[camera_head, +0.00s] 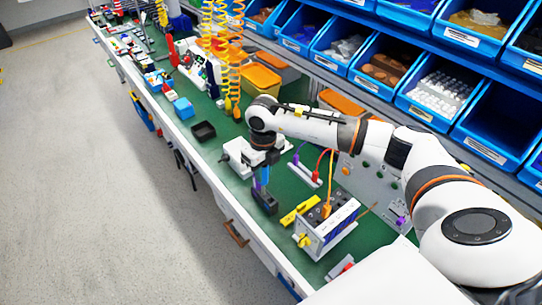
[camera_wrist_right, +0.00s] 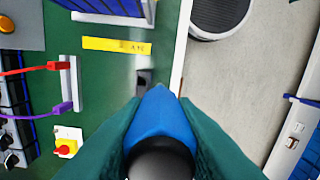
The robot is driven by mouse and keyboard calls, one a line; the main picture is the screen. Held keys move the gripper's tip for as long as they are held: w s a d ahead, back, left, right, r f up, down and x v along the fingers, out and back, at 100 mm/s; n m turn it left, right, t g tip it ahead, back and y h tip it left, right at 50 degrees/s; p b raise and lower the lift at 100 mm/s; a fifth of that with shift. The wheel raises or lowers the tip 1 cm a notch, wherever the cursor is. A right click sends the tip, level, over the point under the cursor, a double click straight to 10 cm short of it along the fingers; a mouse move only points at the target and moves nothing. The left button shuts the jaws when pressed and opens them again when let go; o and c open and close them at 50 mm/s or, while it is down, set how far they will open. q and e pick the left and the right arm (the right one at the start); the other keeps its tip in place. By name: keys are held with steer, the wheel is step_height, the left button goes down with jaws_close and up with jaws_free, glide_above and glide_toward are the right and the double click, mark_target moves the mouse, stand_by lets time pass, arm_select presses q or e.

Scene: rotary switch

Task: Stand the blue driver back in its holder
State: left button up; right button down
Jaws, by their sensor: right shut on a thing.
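The blue driver shows large in the right wrist view (camera_wrist_right: 162,122), with a dark rounded end nearest the camera and its blue body narrowing away. The green fingers of my right gripper (camera_wrist_right: 160,150) are shut on it, one on each side. In the head view my right gripper (camera_head: 261,168) points down near the bench's front edge, with some of the blue driver (camera_head: 262,180) showing below. A dark block (camera_head: 265,203), perhaps the holder, is just beneath; I cannot tell whether the driver touches or enters it. My left gripper is not in view.
A yellow label strip (camera_head: 300,210) and a white switch box (camera_head: 328,228) with an orange cable stand right of the gripper. A black tray (camera_head: 203,131) lies on the green bench to the left. Blue bins (camera_head: 385,70) line the back.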

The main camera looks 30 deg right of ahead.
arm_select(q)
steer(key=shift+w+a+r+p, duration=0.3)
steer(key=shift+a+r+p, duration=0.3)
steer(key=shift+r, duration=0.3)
arm_select(e)
steer(key=d+m, duration=0.1)
steer(key=m, duration=0.1)
steer(key=w+d+m, duration=0.1)
steer(key=m, duration=0.2)
steer(key=d+m, duration=0.1)
steer(key=m, duration=0.1)
steer(key=shift+w+d+f, duration=0.2)
steer(key=shift+f, duration=0.15)
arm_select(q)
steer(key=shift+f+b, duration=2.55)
arm_select(e)
steer(key=shift+f, duration=3)
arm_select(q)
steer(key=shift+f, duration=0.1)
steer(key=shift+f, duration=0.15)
arm_select(e)
steer(key=shift+f, duration=0.15)
